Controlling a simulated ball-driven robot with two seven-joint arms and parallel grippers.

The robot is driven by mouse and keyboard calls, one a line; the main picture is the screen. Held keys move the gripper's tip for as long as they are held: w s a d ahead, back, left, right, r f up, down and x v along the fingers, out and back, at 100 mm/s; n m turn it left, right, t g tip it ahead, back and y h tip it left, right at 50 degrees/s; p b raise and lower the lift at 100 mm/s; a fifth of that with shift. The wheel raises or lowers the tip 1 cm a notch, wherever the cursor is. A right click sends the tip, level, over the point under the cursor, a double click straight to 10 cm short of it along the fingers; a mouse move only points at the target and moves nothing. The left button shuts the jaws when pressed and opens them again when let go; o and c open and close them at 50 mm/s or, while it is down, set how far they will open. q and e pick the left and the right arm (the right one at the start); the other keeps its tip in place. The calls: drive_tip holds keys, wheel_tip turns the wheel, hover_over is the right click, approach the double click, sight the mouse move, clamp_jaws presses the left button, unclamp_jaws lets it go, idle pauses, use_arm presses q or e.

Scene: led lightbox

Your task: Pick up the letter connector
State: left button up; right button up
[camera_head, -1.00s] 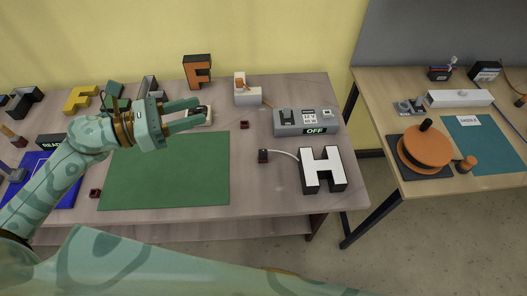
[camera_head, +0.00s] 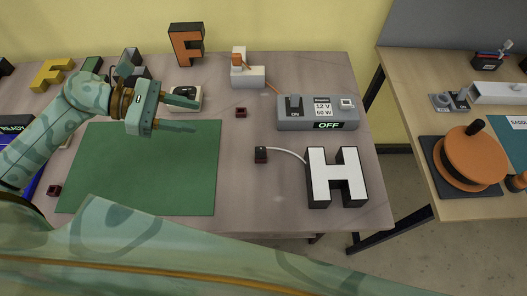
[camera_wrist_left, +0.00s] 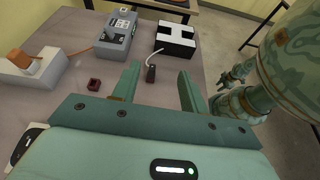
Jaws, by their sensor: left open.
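The letter connector (camera_head: 261,154) is a small dark plug on the wooden bench, at the end of a white cable from the white-faced letter H (camera_head: 336,177). My left gripper (camera_head: 198,115) is open and empty, above the back edge of the green mat, left of the connector and apart from it. In the left wrist view the connector (camera_wrist_left: 151,74) shows beyond the gap between the two open fingers (camera_wrist_left: 160,80). The letter H (camera_wrist_left: 175,40) lies behind it there. My right gripper does not show in the head view.
A grey power supply (camera_head: 318,112) reading OFF stands behind the connector. The green mat (camera_head: 150,170) is bare. Bench around the connector is clear.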

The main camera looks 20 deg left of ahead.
use_arm(q)
wheel_tip(320, 180, down, 11)
drive_tip(key=w+b, duration=0.1)
drive_tip(key=b, duration=0.6)
approach(259, 149)
drive_tip(key=x, duration=0.5)
drive_tip(key=shift+a+f+b, duration=0.2)
drive_tip(key=shift+f+b, duration=0.15)
drive_tip(key=shift+f, duration=0.05)
drive_tip(key=x, duration=0.5)
drive_tip(key=shift+w+d+r, duration=0.1)
drive_tip(key=shift+d+r, duration=0.2)
drive_tip(key=shift+d, duration=0.15)
clamp_jaws()
